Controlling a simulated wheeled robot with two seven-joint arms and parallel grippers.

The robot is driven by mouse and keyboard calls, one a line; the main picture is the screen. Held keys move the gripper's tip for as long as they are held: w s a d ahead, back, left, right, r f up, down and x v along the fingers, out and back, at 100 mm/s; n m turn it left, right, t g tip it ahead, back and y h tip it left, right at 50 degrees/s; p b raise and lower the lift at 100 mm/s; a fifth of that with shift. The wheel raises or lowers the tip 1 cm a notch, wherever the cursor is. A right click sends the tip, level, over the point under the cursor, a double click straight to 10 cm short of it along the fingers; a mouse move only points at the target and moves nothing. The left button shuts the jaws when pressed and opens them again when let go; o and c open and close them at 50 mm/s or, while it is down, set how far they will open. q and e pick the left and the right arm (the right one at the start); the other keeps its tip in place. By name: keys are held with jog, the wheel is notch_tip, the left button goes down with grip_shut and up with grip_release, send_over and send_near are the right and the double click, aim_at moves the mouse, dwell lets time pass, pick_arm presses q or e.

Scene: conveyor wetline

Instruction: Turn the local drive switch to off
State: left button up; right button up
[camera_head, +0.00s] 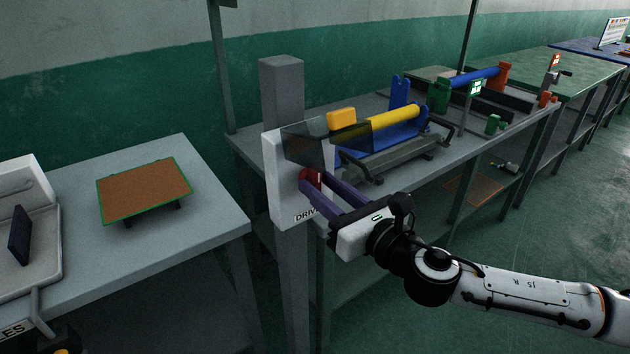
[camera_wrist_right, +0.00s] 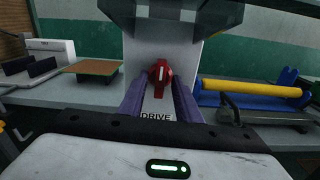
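The local drive switch is a red knob (camera_wrist_right: 160,74) with a white mark, upright in the right wrist view, on a pale box (camera_head: 284,190) lettered "DRIVE". The box is fixed to a grey post. A dark see-through cover (camera_head: 306,145) stands out above the knob. My right gripper (camera_head: 312,180) has purple fingers pointing at the box. In the right wrist view, its fingers (camera_wrist_right: 160,92) stand apart, one each side of the knob, with gaps visible. The gripper is open; contact cannot be seen. In the head view the fingers partly hide the knob. My left gripper is not seen.
Right of the post, a bench holds a blue fixture with a yellow roller (camera_head: 396,116) close behind my right gripper. A left table (camera_head: 190,225) carries a brown, green-edged board (camera_head: 145,190) and a white device (camera_head: 35,265). The floor at right is clear.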

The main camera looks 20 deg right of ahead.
jog(key=v, duration=0.6)
jog(key=shift+s, duration=0.25)
jog(key=s+a+f+m+g+h, duration=0.1)
jog(key=s+a+f+m+g, duration=0.15)
jog(key=f+m, duration=0.85)
jog(key=s+a+f+m+g+h, duration=0.15)
jog(key=s+f+m, duration=0.25)
jog(key=f+m, duration=0.65)
jog(key=s+d+f+m+g, duration=0.1)
jog(key=s+f+m+g, duration=0.1)
jog(key=s+f+m, duration=0.5)
jog(key=s+d+f+m+g+h, duration=0.1)
jog(key=s+d+f+m+g, duration=0.1)
jog(key=s+f+m, duration=0.6)
jog(key=shift+s+d+f+m+g, duration=0.15)
jog(key=shift+s+f+m+g, duration=0.15)
jog(key=shift+f+m, duration=0.35)
jog(key=shift+w+f, duration=0.1)
